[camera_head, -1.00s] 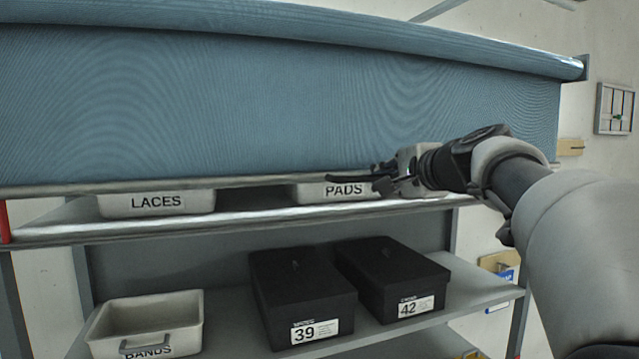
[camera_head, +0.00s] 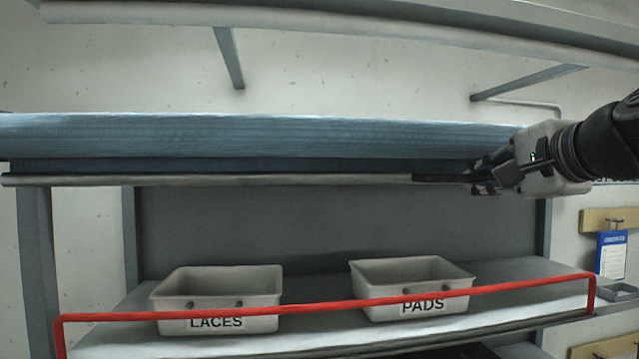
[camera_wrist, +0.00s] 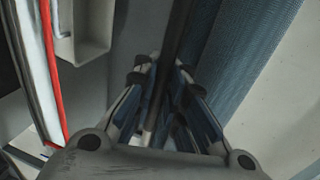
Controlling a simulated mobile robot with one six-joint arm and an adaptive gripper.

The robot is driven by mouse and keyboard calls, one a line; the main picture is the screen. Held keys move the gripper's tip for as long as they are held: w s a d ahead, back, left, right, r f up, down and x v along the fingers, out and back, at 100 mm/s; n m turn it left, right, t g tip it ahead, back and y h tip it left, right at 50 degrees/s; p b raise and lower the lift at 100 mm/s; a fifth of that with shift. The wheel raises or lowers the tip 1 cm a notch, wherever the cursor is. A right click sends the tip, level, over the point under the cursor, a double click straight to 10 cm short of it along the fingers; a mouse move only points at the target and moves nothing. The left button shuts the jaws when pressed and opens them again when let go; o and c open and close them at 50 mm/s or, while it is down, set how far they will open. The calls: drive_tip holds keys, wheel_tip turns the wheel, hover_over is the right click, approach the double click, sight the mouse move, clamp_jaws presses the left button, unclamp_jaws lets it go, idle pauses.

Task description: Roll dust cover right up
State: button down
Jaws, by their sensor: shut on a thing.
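The dust cover (camera_head: 250,138) is blue and is rolled up high at the top of the rack, with only a short strip hanging below the roll. Its grey bottom bar (camera_head: 220,180) runs level just under the roll. My gripper (camera_head: 455,178) is shut on the bottom bar near its right end. In the wrist view the bar runs between the fingers (camera_wrist: 160,100), and the blue cover (camera_wrist: 235,70) lies to their right.
Below the bar, the upper shelf holds a LACES bin (camera_head: 215,290) and a PADS bin (camera_head: 412,280). A red rail (camera_head: 330,307) crosses in front of them. Brackets and a beam (camera_head: 300,30) are above the roll. A blue tag (camera_head: 611,255) hangs at the right.

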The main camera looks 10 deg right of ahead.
drive_tip(key=shift+s+a+r, duration=0.1)
drive_tip(key=shift+r, duration=0.45)
drive_tip(key=c, duration=2)
unclamp_jaws()
drive_tip(key=o, duration=0.3)
drive_tip(key=shift+s+f, duration=0.1)
drive_tip(key=shift+s, duration=0.1)
drive_tip(key=shift+o, duration=0.2)
drive_tip(key=shift+f, duration=0.2)
